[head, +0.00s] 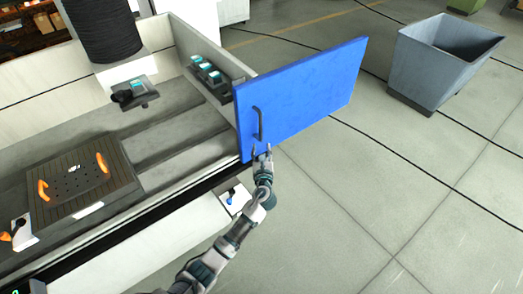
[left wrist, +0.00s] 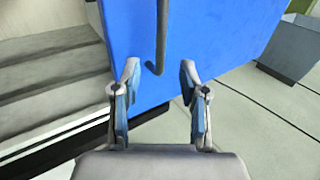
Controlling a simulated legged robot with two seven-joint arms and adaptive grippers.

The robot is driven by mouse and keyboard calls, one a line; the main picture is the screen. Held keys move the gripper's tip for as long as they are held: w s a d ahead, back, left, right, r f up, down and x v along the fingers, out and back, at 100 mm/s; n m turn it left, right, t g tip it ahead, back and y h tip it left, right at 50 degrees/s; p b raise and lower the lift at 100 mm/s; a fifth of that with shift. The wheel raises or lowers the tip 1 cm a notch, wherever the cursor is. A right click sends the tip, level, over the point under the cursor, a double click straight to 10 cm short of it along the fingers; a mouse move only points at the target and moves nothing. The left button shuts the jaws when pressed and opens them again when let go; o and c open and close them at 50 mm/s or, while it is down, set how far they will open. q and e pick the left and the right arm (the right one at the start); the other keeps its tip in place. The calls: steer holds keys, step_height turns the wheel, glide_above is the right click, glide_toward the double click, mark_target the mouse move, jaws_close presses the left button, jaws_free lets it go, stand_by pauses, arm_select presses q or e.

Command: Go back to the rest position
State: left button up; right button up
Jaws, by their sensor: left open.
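My left gripper (head: 262,152) is open and empty, just below the dark handle (head: 258,124) of the blue door (head: 305,92). The door stands swung out from the machine tank over the floor. In the left wrist view the two fingers (left wrist: 158,82) are spread apart, and the lower end of the handle (left wrist: 161,40) shows beyond and between them. The blue panel (left wrist: 225,35) fills the space behind the fingers. I cannot tell the exact gap between fingers and handle. My right gripper is not in view.
The machine tank (head: 165,147) lies to the left, with a dark slotted plate (head: 75,183) with orange handles inside. A grey bin (head: 440,62) stands on the floor at the upper right. Dark cables cross the floor (head: 350,215). The floor to the right is mostly clear.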

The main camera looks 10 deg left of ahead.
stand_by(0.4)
arm_select(q)
steer(key=s+a+f+n+g+h, duration=0.1)
steer(key=s+f+n+g, duration=0.4)
steer(key=f, duration=0.7)
steer(key=s+a+f+n+h, duration=0.1)
steer(key=s+f+n, duration=0.35)
steer(key=f, duration=0.75)
steer(key=s+a+f+n+g+h, duration=0.1)
steer(key=s+a+f+n+g, duration=0.15)
steer(key=s+f, duration=0.7)
steer(key=s+a+f+n+g, duration=0.1)
steer(key=s+f+n+g, duration=0.2)
steer(key=s, duration=1)
steer(key=s+a+f+n+g+h, duration=0.1)
steer(key=s+f+n+g, duration=0.1)
steer(key=s+f+n, duration=0.7)
steer(key=s+a+f+n+g+h, duration=0.1)
steer(key=s+f+n+g, duration=0.2)
steer(key=s+f, duration=0.9)
steer(key=s+n, duration=0.3)
steer(key=s, duration=0.2)
steer(key=shift+s+g, duration=0.2)
steer(key=shift+g, duration=0.15)
steer(key=shift+n, duration=0.3)
